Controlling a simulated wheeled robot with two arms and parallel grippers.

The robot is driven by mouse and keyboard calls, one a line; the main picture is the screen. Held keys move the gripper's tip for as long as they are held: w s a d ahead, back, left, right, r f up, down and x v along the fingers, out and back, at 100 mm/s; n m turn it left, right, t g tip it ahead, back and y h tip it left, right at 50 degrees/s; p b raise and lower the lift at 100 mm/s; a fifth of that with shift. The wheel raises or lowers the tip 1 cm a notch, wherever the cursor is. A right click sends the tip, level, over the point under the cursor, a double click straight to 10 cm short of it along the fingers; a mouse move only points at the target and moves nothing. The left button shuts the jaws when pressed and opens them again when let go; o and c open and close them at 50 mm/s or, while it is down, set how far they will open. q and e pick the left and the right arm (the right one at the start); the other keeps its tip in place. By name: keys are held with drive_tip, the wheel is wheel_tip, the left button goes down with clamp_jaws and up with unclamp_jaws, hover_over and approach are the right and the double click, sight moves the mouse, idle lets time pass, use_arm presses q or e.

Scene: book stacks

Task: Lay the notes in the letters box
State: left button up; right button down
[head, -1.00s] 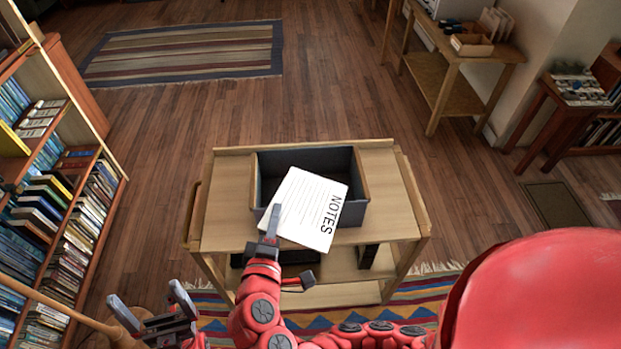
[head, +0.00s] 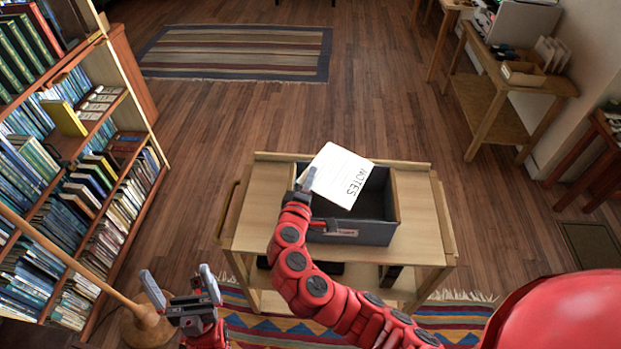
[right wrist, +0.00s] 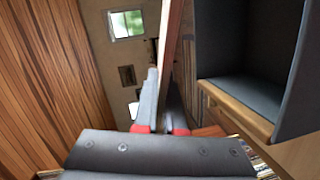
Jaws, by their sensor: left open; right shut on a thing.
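The notes (head: 340,172), a white sheet or pad marked "NOTES", are held tilted in front of the dark box's left and back part in the head view. My right gripper (head: 307,183) is shut on their left edge. In the right wrist view the notes (right wrist: 170,45) show edge-on between the fingers (right wrist: 160,108). The letters box (head: 352,232) is an open dark grey box on the cart, its front label too small to read. It also shows in the right wrist view (right wrist: 240,97), beside the notes. My left gripper (head: 182,285) is open and empty at lower left.
The box stands on a light wooden cart (head: 420,222) with bare top on both sides. A full bookshelf (head: 95,200) is at left. A wooden side table (head: 520,82) with a tray stands at back right. A striped rug lies under the cart.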

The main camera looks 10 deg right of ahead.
drive_tip(key=shift+w+f+p, duration=0.1)
drive_tip(key=shift+w+p, duration=0.2)
drive_tip(key=shift+w, duration=0.2)
wheel_tip(320, 180, down, 3)
drive_tip(key=shift+f+p, duration=0.2)
drive_tip(key=shift+p, duration=0.3)
drive_tip(key=shift+f, duration=0.1)
drive_tip(key=shift+f+b, duration=0.45)
drive_tip(key=shift+b, duration=0.3)
drive_tip(key=shift+f, duration=0.1)
drive_tip(key=shift+s, duration=0.1)
drive_tip(key=c, duration=1)
unclamp_jaws()
